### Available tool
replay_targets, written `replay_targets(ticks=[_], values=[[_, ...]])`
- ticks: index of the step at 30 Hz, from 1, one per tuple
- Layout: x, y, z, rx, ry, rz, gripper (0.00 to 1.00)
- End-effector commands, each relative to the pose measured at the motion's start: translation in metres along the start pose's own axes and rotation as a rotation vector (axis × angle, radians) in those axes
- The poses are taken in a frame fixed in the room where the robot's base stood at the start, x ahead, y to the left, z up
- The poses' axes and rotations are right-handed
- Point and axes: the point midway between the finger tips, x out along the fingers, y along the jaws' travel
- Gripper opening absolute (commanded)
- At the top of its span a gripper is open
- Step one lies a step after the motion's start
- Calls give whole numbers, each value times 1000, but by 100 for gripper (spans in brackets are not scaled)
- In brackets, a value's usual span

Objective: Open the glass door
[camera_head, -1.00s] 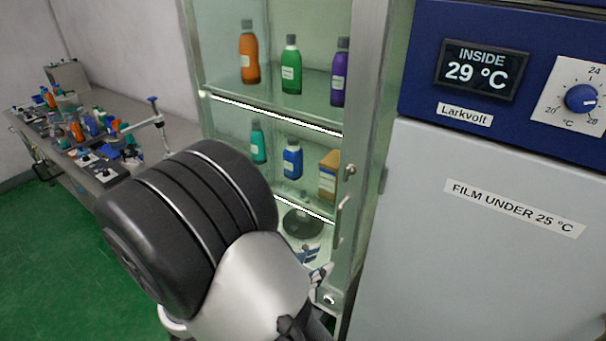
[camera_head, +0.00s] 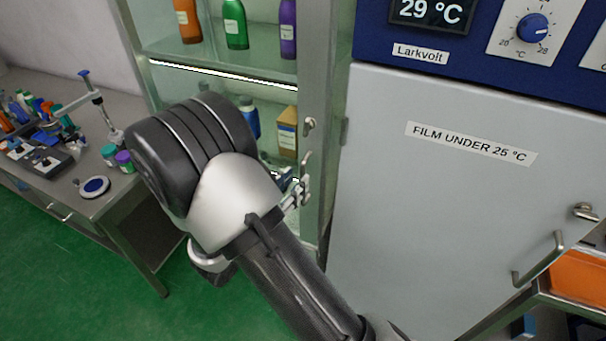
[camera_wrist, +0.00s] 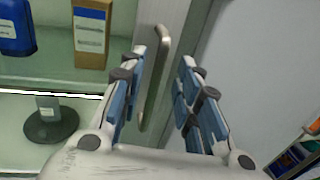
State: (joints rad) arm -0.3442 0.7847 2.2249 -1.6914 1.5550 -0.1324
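The glass door (camera_head: 265,150) of the tall cabinet stands closed, with bottles visible through it. In the wrist view the upright handle (camera_wrist: 153,85) lies between the two blue-padded fingers of my gripper (camera_wrist: 166,58). The fingers are open, one on each side of the handle, with gaps showing. In the head view my gripper (camera_head: 296,192) is at the handle's lower part, partly hidden behind my wrist.
A grey appliance door (camera_head: 440,210) labelled "FILM UNDER 25 °C" stands right of the cabinet, with its own handle (camera_head: 540,260). A cluttered bench (camera_head: 115,190) stands at left. Green floor (camera_head: 90,280) is free between bench and cabinet.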

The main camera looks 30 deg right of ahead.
Motion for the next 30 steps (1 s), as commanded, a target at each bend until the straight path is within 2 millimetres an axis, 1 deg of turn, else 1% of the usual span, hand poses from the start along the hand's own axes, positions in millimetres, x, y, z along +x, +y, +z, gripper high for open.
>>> replay_targets(ticks=[1, 3, 6, 9, 13, 20, 30], values=[[11, -1, -1, 1, 0, -5, 31], [22, -1, 0, 1, 0, -4, 31], [35, 0, 0, 3, 1, -3, 31], [43, 0, 0, 2, 1, -1, 31], [47, 0, 0, 1, 0, 0, 31], [47, 0, 0, 1, 0, 1, 31], [47, 0, 0, 1, 0, 0, 8]])
